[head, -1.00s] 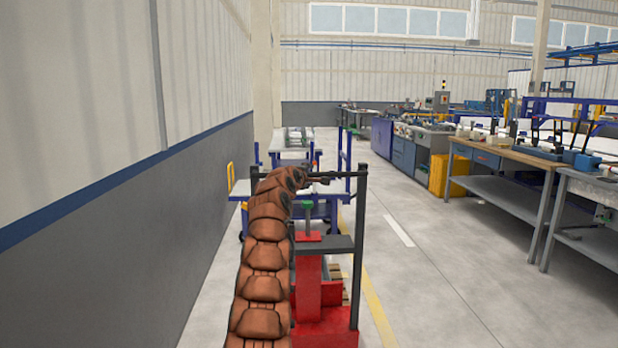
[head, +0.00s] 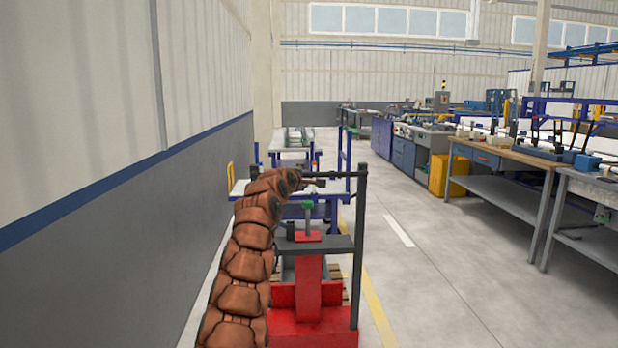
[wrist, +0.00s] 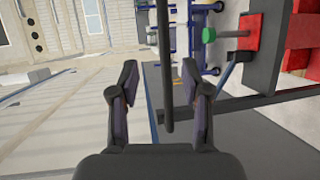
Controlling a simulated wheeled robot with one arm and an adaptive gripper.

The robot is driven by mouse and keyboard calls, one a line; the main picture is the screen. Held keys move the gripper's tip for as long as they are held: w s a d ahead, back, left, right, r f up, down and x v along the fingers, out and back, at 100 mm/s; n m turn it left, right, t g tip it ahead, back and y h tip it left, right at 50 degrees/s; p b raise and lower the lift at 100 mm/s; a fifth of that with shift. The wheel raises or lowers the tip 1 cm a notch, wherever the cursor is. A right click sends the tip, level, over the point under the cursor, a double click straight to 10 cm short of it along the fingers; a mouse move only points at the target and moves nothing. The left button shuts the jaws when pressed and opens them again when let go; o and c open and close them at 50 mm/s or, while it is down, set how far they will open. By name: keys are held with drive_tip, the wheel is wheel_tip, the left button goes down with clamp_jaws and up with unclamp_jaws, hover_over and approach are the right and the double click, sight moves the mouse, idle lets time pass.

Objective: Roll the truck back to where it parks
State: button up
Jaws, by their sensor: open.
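The truck is a red lift truck (head: 310,315) with a red upright, a dark shelf and a dark handle frame (head: 358,250). It stands just in front of me on the floor. The frame's thin top bar (head: 345,174) runs crosswise; in the wrist view this dark bar (wrist: 166,60) shows between my fingers. My gripper (head: 318,182) is at the bar in the head view. In the wrist view my gripper (wrist: 157,75) is open, with a finger on each side of the bar and gaps on both sides. My arm hides part of the truck's left side.
A blue cart (head: 318,212) stands beyond the truck, with a table (head: 290,145) farther back. A grey wall (head: 130,260) runs along the left. Workbenches (head: 500,160) line the right. The floor (head: 440,290) right of the yellow line is clear.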

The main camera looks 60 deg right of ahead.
drive_tip(key=v, duration=0.6)
drive_tip(key=shift+a, duration=0.35)
drive_tip(key=shift+s+r, duration=0.1)
idle(0.4)
